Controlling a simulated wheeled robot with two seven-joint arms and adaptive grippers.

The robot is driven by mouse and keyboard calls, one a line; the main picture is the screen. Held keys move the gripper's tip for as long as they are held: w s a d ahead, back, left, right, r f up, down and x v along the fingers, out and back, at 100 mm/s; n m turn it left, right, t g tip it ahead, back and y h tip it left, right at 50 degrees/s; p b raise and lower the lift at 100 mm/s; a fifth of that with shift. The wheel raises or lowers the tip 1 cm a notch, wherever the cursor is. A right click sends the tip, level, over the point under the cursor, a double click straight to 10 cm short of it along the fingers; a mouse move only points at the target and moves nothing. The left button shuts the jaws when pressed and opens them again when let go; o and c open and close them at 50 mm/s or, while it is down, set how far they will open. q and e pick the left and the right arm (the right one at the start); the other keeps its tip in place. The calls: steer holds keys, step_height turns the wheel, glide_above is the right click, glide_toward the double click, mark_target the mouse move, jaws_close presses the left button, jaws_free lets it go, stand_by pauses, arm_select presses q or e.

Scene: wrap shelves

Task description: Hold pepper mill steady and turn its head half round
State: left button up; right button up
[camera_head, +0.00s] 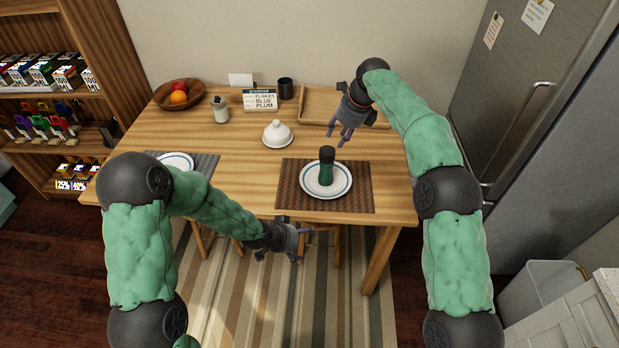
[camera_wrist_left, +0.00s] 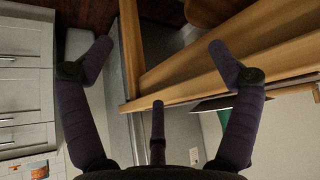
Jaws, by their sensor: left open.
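The pepper mill (camera_head: 326,170) is dark green with a black head. It stands upright on a white plate with a blue ring (camera_head: 342,188), on the brown placemat (camera_head: 361,202) near the table's front edge. My left gripper (camera_head: 308,240) is open and empty, in front of the table edge and lower in the picture than the mill. Its spread fingers also show in the left wrist view (camera_wrist_left: 155,65), with nothing between them. My right gripper (camera_head: 346,135) is above the table, behind and to the right of the mill, fingers apart and empty. Neither touches the mill.
A white domed dish (camera_head: 277,133) stands behind the mill. A wooden tray (camera_head: 317,95) lies at the back right. A fruit bowl (camera_head: 179,96), a small jar (camera_head: 221,110), a sign (camera_head: 260,100) and a dark cup (camera_head: 285,88) stand further back. A fridge (camera_head: 535,95) is at right.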

arm_select(q)
steer(key=w+r+m+t, duration=0.1)
steer(key=w+r+m, duration=0.1)
steer(key=w+r, duration=0.25)
steer(key=t+h, duration=0.3)
steer(key=t, duration=0.2)
glide_toward(325, 172)
steer(key=w, duration=0.1)
steer(key=shift+w+d+f+n+h, duration=0.3)
steer(key=shift+w+d+f, duration=0.1)
steer(key=shift+w+d, duration=0.2)
steer(key=x, duration=0.9)
steer(key=shift+w+d+f, duration=0.15)
steer(key=shift+w+f, duration=0.05)
steer(key=shift+f, duration=0.15)
steer(key=c, duration=1.3)
